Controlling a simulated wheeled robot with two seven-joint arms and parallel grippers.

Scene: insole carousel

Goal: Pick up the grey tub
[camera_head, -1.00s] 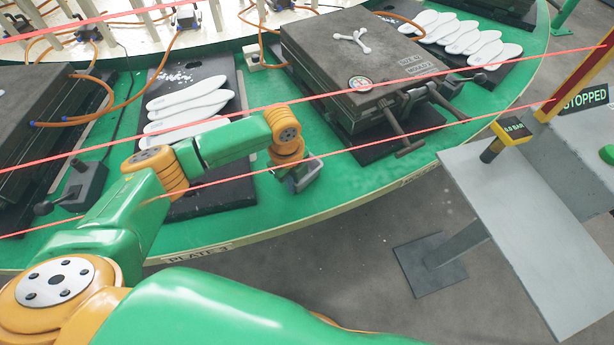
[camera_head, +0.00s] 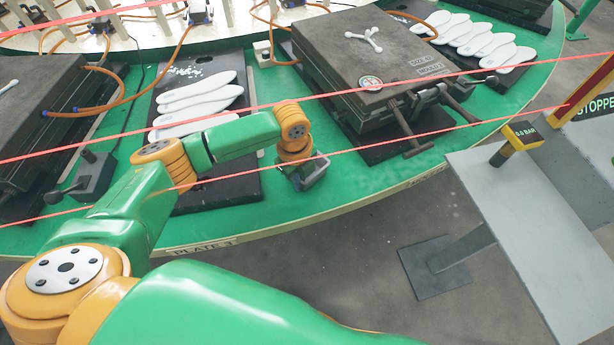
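A small grey, box-like shape, apparently the grey tub (camera_head: 313,177), shows on the green carousel top near its front rim, between a black plate and the closed mould. My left gripper (camera_head: 300,170) is right at it, pointing down from the orange wrist. The wrist hides part of the grey shape, and the fingers cannot be made out against it. I cannot tell whether they are apart or closed on it. My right gripper is out of view.
A black plate (camera_head: 230,184) with several white insoles (camera_head: 197,105) lies left of the wrist. A dark closed mould (camera_head: 375,60) with a handle stands to the right. Red lines cross the view. A grey stand (camera_head: 520,215) with a yellow gauge block (camera_head: 518,135) is at the right.

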